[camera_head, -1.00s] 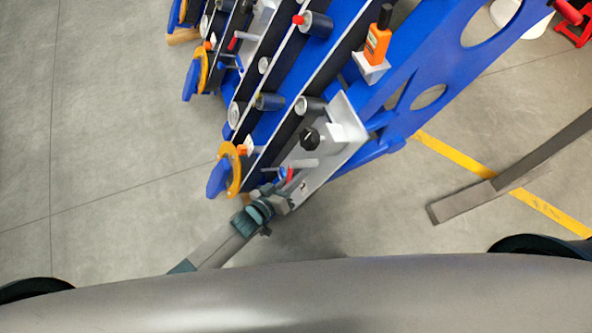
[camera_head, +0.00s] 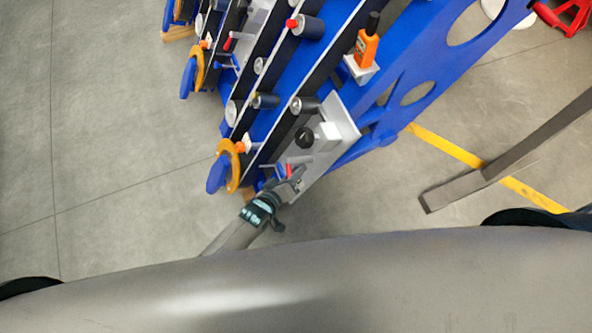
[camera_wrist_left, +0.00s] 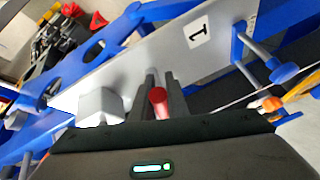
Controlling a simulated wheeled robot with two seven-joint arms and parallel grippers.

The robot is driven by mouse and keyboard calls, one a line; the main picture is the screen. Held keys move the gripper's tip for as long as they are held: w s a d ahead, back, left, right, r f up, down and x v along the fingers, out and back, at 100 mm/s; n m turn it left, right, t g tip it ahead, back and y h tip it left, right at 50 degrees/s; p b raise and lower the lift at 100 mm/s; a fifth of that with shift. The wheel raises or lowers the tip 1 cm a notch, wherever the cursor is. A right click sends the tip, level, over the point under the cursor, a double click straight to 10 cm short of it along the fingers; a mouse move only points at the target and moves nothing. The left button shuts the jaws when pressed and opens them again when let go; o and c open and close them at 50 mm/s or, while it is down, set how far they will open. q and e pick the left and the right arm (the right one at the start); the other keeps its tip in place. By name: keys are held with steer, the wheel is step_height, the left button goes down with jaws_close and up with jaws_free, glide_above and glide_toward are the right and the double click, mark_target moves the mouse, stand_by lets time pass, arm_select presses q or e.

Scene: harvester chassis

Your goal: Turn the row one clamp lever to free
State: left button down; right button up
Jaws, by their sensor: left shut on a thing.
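The row one plate (camera_head: 335,125) is a light grey panel at the near end of the blue chassis; its "1" label (camera_wrist_left: 197,34) shows in the left wrist view. The clamp lever has a red end (camera_wrist_left: 158,100), which also shows as a small red spot in the head view (camera_head: 289,170). My left gripper (camera_head: 287,183) reaches the plate's near end. In the left wrist view its fingers (camera_wrist_left: 159,94) stand on both sides of the red end, shut on the lever. The lever's pivot is hidden. My right gripper is not in view.
A black knob (camera_head: 304,138) and a white block (camera_head: 327,136) sit on the plate close to the lever. A blue and orange disc (camera_head: 222,172) is to the left.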

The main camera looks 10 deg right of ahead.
arm_select(q)
steer(key=shift+w+r, duration=0.1)
steer(key=shift+w, duration=0.05)
steer(key=c, duration=1.8)
jaws_free()
steer(key=shift+o, duration=0.4)
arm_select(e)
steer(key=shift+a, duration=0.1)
